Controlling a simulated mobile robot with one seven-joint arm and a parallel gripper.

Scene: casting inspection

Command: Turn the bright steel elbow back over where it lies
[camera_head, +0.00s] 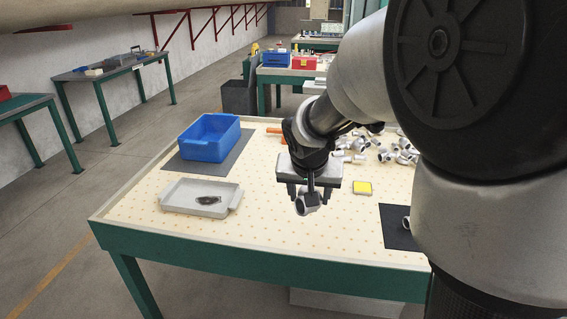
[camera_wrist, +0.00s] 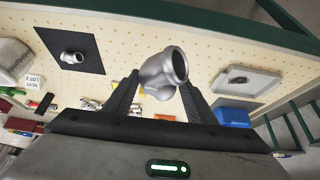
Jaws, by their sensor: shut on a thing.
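A bright steel elbow (camera_head: 307,204) is held between the fingers of my gripper (camera_head: 308,190), in the middle of the head view. It hangs below the gripper and appears to be above the table. In the wrist view the elbow (camera_wrist: 158,72) sits between the two dark fingers (camera_wrist: 160,88), with one round open end facing up and right. My gripper is shut on it. The fingers hide part of its body.
The perforated table (camera_head: 270,235) is clear in front. A grey tray (camera_head: 172,207) with a dark piece and a blue bin (camera_head: 207,152) are left. A yellow block (camera_head: 362,187), several loose fittings (camera_head: 400,152) and a dark mat (camera_head: 394,238) with another fitting are right.

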